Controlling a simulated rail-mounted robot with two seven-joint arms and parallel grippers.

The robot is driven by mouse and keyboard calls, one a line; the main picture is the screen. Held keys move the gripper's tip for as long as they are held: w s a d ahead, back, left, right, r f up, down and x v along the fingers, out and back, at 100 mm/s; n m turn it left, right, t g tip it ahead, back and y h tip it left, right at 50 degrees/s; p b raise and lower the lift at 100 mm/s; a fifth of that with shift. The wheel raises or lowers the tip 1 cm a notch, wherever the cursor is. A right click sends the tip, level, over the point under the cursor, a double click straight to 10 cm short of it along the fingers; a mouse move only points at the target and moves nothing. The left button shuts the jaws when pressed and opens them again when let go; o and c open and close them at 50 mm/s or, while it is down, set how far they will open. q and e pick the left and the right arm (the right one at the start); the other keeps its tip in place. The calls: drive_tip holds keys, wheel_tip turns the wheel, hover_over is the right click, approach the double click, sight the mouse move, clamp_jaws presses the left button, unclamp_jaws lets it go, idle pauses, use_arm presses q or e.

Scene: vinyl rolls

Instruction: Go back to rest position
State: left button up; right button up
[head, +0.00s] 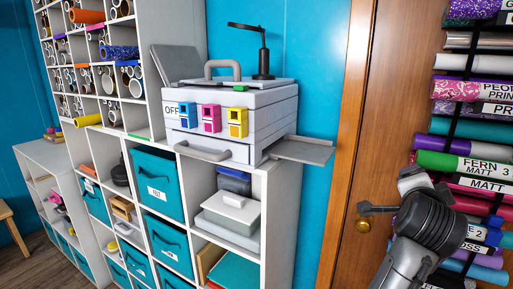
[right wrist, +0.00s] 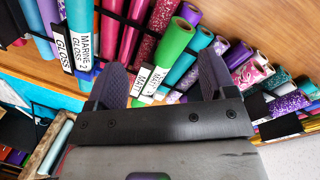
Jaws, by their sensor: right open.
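My right gripper (right wrist: 162,82) is open in the right wrist view. Its two dark, ridged fingers stand apart with nothing between them. Behind them are vinyl rolls, including a green roll (right wrist: 176,42) and a teal roll (right wrist: 198,42); I see no roll held. In the head view my right arm is at the lower right, in front of the rack of vinyl rolls, where a green roll (head: 437,161) shows just above it. The arm hides part of the lower rolls. My left gripper is not in view.
A wooden door (head: 345,200) with a brass knob is left of the arm. A grey printer (head: 230,110) stands on a white shelf unit (head: 282,215) with teal bins (head: 158,185). More rolls fill cubbies (head: 142,50) at upper left.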

drive_tip(key=s+a+r+n+t+y, duration=0.1)
drive_tip(key=s+a+n+t+y, duration=0.45)
drive_tip(key=n, duration=0.55)
drive_tip(key=s+a+f+n+g+y, duration=0.1)
drive_tip(key=s+a+f+n+g, duration=0.2)
drive_tip(key=f, duration=0.7)
drive_tip(key=s+a+f+n+g+y, duration=0.2)
drive_tip(key=s+f, duration=0.4)
drive_tip(key=f, duration=0.4)
drive_tip(key=s+a+f+n+g+y, duration=0.1)
drive_tip(key=s+a+f+n+g, duration=0.2)
drive_tip(key=f, duration=0.8)
drive_tip(key=s+d+f+g, duration=0.1)
drive_tip(key=s+f+g, duration=0.7)
drive_tip(key=s+f, duration=1.4)
drive_tip(key=w+p+v, duration=0.2)
drive_tip(key=p+v, duration=1)
drive_tip(key=v, duration=0.1)
drive_tip(key=shift+w+a+r+n, duration=0.25)
drive_tip(key=shift+r+n, duration=0.15)
drive_tip(key=shift+r, duration=0.15)
drive_tip(key=shift+t+h, duration=0.25)
